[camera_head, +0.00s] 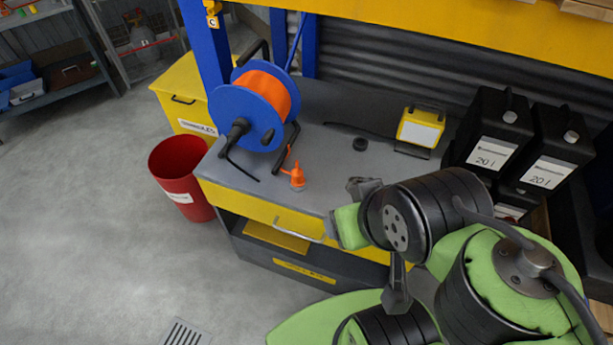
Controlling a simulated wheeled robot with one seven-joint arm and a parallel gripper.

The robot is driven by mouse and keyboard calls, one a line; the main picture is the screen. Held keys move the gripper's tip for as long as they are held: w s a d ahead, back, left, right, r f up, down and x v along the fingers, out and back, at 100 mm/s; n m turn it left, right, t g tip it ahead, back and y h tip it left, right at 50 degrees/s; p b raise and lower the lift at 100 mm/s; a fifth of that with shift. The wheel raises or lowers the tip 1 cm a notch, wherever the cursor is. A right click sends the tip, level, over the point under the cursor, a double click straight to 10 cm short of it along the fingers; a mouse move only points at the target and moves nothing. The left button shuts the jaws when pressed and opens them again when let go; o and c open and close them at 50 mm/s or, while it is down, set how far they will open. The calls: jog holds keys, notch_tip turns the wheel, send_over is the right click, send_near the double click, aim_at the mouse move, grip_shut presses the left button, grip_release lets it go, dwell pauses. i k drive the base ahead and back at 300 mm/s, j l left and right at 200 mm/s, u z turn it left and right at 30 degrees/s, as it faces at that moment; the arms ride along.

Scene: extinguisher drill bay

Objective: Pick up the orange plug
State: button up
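The orange plug (297,177) stands on the grey top of the workbench (330,192), near its front edge. A short orange cord runs up from it towards the cable reel (263,106), which has blue discs and orange cable. My gripper (366,192) is to the right of the plug and apart from it, at the bench's front edge. My wrist hides much of it, so I cannot tell how far its fingers are apart. Nothing shows held in it.
Black 20 l canisters (496,133) stand at right. A red bin (183,176) is on the floor at left. A blue post (207,62) rises behind the reel.

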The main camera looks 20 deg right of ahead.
aim_at(298, 179)
jog(key=z, duration=2.95)
jog(key=u, duration=2.95)
jog(key=i+j+u, duration=0.2)
jog(key=j+u, duration=0.25)
jog(key=i+j+u, duration=0.15)
jog(key=u, duration=0.35)
jog(key=i, duration=0.1)
